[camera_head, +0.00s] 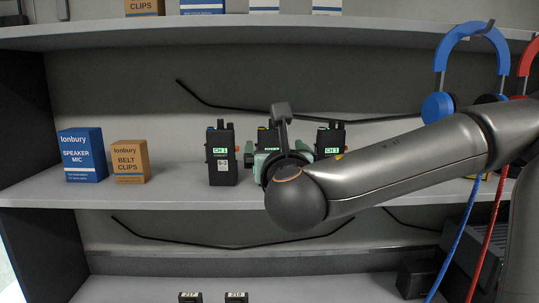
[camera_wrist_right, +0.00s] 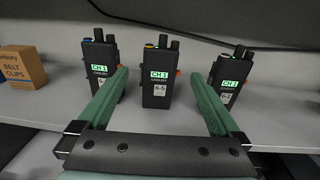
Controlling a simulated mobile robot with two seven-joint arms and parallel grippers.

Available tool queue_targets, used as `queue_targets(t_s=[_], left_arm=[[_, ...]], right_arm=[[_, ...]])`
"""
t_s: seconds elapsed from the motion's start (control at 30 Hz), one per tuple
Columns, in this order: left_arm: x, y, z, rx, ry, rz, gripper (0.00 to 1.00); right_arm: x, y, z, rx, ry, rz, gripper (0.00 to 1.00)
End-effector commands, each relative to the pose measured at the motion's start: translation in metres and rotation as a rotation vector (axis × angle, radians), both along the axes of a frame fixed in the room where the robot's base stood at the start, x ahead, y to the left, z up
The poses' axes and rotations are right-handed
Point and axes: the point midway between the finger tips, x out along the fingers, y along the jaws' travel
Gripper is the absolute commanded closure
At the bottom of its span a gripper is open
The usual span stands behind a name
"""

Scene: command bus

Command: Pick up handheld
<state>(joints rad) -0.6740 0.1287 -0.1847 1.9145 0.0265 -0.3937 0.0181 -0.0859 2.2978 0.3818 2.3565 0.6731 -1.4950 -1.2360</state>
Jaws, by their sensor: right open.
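Three black handheld radios with green CH 1 screens stand upright in a row on the middle shelf. In the head view the left handheld (camera_head: 221,156) is fully clear, the middle handheld (camera_head: 265,138) is mostly hidden behind my right gripper (camera_head: 284,158), and the right handheld (camera_head: 329,140) is partly hidden. In the right wrist view the middle handheld (camera_wrist_right: 157,78), labelled 6-5, stands between and beyond my open green fingers. The left handheld (camera_wrist_right: 101,68) and right handheld (camera_wrist_right: 228,78) stand just outside the fingers, partly behind them. My left gripper is not in view.
A blue speaker mic box (camera_head: 83,155) and a brown belt clips box (camera_head: 130,161) stand left on the same shelf (camera_head: 180,190). Blue headphones (camera_head: 440,105) and red ones hang at the right. Black cables run along the back wall. Shelves lie above and below.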

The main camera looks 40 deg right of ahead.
Motion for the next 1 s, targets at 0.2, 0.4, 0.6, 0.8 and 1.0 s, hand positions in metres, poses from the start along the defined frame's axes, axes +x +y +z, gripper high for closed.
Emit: queue_targets(t_s=[0.2, 0.4, 0.6, 0.8, 1.0], left_arm=[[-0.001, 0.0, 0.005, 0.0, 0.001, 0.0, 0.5], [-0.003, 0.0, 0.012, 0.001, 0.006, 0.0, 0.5], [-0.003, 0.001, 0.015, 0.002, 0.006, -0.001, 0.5], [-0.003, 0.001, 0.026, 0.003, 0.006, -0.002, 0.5], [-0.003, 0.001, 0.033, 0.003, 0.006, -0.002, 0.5]], right_arm=[[0.014, -0.011, 0.001, 0.005, 0.001, -0.002, 0.0], [0.043, -0.034, 0.0, 0.003, 0.003, -0.003, 0.0], [0.058, -0.044, 0.0, 0.0, 0.0, -0.001, 0.0], [0.075, -0.059, 0.0, 0.003, 0.003, -0.003, 0.0], [0.095, -0.074, -0.001, 0.001, 0.0, -0.001, 0.0]])
